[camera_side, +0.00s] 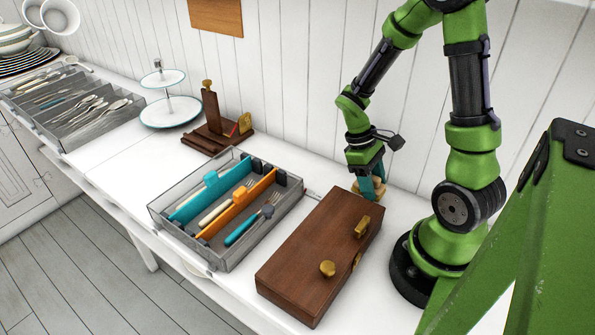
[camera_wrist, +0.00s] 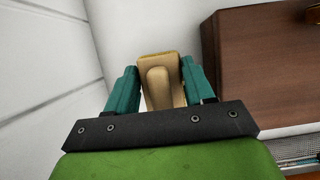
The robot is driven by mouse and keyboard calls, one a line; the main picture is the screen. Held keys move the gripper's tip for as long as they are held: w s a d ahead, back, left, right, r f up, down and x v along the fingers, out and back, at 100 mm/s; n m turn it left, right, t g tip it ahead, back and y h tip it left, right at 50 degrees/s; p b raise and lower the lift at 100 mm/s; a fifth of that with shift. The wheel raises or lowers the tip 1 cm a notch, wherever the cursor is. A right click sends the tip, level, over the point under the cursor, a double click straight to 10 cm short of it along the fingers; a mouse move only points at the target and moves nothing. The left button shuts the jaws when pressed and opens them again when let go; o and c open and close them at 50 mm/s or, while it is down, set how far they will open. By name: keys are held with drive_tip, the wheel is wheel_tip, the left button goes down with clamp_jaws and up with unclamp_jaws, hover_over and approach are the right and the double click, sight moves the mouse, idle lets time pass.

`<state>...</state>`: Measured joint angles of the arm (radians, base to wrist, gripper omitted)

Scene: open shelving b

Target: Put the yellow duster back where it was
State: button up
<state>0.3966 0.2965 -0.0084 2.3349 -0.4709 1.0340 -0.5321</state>
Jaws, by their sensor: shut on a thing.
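The yellow duster (camera_wrist: 160,82) is a pale wooden block with a rounded handle and a thin yellow edge. In the wrist view it sits between the two teal fingers of my gripper (camera_wrist: 157,88), which is shut on it. In the side view my gripper (camera_side: 371,184) points down at the far end of the brown wooden box, by the wall. The duster (camera_side: 374,190) shows there only in part, behind the box's far edge. I cannot tell whether it touches the white counter.
The brown box (camera_side: 310,248) with brass knobs is close beside the duster; it also shows in the wrist view (camera_wrist: 255,65). A clear cutlery tray (camera_side: 228,262) is left of it. A dark wooden stand (camera_side: 205,142) and a tiered plate stand (camera_side: 170,112) are farther back.

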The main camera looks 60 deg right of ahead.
drive_tip(key=shift+f, duration=1.3)
drive_tip(key=o, duration=1)
drive_tip(key=shift+f, duration=0.1)
drive_tip(key=v, duration=1.2)
drive_tip(key=a+r+m+t+y, duration=0.2)
drive_tip(key=a+r+m+t, duration=0.2)
drive_tip(key=a+r+t, duration=0.7)
drive_tip(key=shift+a+r+t, duration=0.4)
drive_tip(key=shift+a+r, duration=0.6)
drive_tip(key=shift+a, duration=0.9)
